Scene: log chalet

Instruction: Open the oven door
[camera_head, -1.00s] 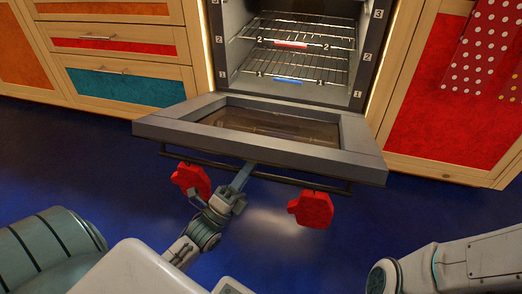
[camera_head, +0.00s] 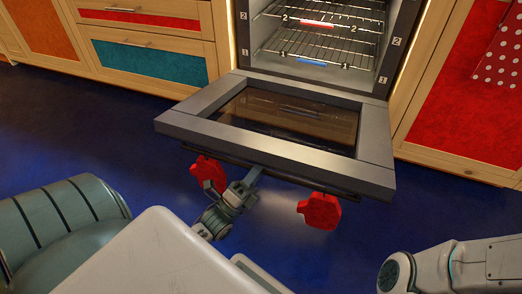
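The oven (camera_head: 300,72) stands at the top centre with its cavity exposed. Its grey door (camera_head: 185,124) with a dark glass window (camera_head: 290,120) is folded far down and out, near horizontal. The dark handle bar (camera_head: 290,176) runs under the door's front edge and is mostly hidden by it. My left gripper (camera_head: 252,178) reaches up from below to the handle, left of its middle. Its fingertips are partly hidden by the door, so its grip on the bar cannot be made out. My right arm shows at the bottom right, but its gripper is out of the picture.
Two red mitt-shaped things (camera_head: 208,172) (camera_head: 319,211) hang below the door on either side of my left gripper. Wooden drawers (camera_head: 150,60) stand left of the oven, and a red-panelled cabinet (camera_head: 470,115) stands right. The blue floor (camera_head: 70,135) is clear at left.

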